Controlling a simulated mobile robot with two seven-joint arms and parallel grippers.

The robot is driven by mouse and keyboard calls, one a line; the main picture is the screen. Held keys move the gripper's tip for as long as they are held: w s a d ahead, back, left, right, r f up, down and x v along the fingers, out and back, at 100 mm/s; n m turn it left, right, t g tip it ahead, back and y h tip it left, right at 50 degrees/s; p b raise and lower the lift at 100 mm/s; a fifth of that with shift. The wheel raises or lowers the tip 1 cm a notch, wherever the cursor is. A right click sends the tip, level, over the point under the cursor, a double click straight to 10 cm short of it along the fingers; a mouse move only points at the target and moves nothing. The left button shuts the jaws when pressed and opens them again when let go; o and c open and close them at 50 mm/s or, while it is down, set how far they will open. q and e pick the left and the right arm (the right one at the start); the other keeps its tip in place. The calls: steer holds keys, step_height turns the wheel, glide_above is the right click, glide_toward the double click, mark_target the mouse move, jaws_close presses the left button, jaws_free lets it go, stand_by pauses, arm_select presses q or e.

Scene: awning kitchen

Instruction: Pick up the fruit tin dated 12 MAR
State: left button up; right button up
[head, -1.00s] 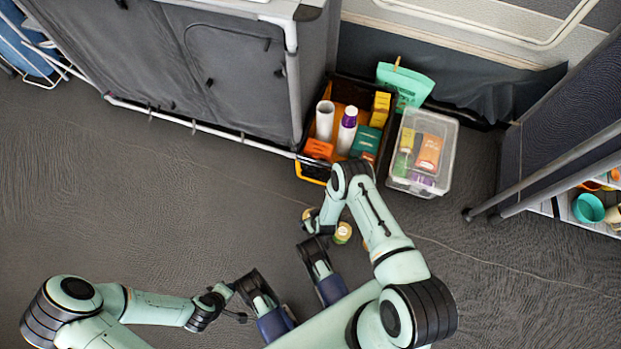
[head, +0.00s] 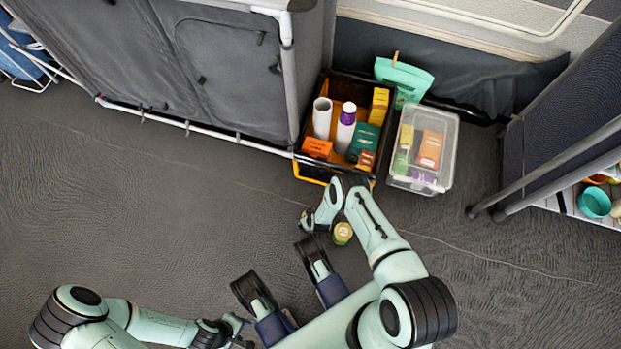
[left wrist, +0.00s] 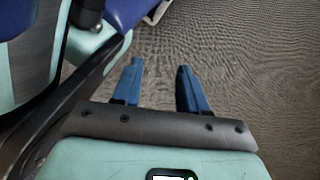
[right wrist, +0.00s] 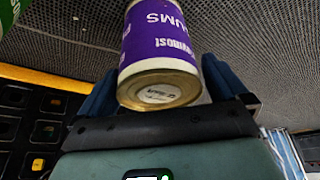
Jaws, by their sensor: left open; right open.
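A tin with a purple label (right wrist: 160,45) reading PLUMS upside down lies between the parted fingers of my right gripper (right wrist: 170,88) in the right wrist view. Its pale metal end faces the camera; the small print on it is too blurred to read. In the head view my right gripper (head: 308,221) is low over the floor, and the purple tin cannot be made out there. A tin with a yellow-green look (head: 342,233) stands on the floor just right of that gripper. My left gripper (head: 238,331) is open and empty; its fingers show in the left wrist view (left wrist: 158,85).
A black crate (head: 311,172) with a yellow edge holds bottles and boxes beyond the right gripper. A clear bin (head: 447,165) stands beside it, with a teal bag (head: 404,78) behind. A grey cabinet (head: 225,65) is at upper left. The floor at left is clear.

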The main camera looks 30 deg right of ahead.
steer(key=shift+c, duration=0.3)
steer(key=c, duration=1)
steer(key=shift+c, duration=1.3)
steer(key=shift+r, duration=0.15)
